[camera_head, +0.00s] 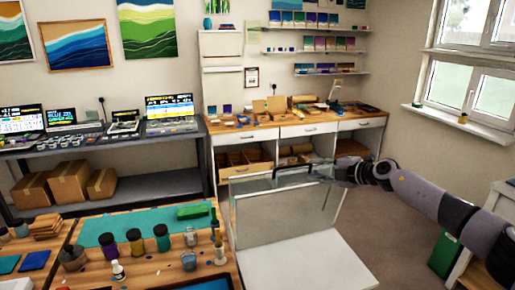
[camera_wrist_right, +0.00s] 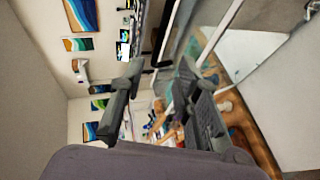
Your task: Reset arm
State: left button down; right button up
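My right arm comes in from the right in the head view. Its gripper (camera_head: 303,172) is at the upper edge of a clear-walled enclosure with a white base (camera_head: 300,265). In the right wrist view the two dark fingers of this gripper (camera_wrist_right: 160,75) stand apart, with no object visibly held between them. Edges of the clear enclosure (camera_wrist_right: 178,45) show beyond the fingertips; I cannot tell whether the fingers touch them. My left gripper is not in view.
A wooden worktable (camera_head: 150,272) at front left holds jars, cups, a bottle and a teal mat (camera_head: 100,226). A drawer bench (camera_head: 285,132) with supplies stands at the back. A grey shelf (camera_head: 150,190) holds displays and cardboard boxes. Open floor (camera_head: 385,228) lies right of the enclosure.

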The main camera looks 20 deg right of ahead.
jog(key=s+a+f+m+t, duration=0.1)
jog(key=s+a+f+m, duration=0.15)
jog(key=a, duration=0.45)
jog(key=s+a+f+m+t, duration=0.2)
jog(key=a+f, duration=0.1)
jog(key=a, duration=0.5)
jog(key=s+a+f+m+t, duration=0.1)
jog(key=s+a+f+m, duration=0.15)
jog(key=a, duration=0.45)
jog(key=s+d+f+m+g+h, duration=0.1)
jog(key=s+f+m+g+h, duration=0.2)
jog(key=s+f+m, duration=0.5)
jog(key=s+d+f+m+g+h, duration=0.1)
jog(key=s+f+m+g+h, duration=0.25)
jog(key=s+f, duration=0.65)
jog(key=s+d+f+m+g, duration=0.15)
jog(key=s+g, duration=0.55)
jog(key=s, duration=1.7)
notch_tip(320, 180, down, 31)
jog(key=s+g+b, duration=0.1)
jog(key=b, duration=0.3)
jog(key=s+d+f+g+b, duration=0.1)
jog(key=s+d+f+b, duration=0.1)
jog(key=s+f, duration=1.4)
jog(key=shift+s+d+f+n, duration=0.25)
jog(key=shift+d+f+n, duration=0.15)
jog(key=shift+d+f, duration=0.25)
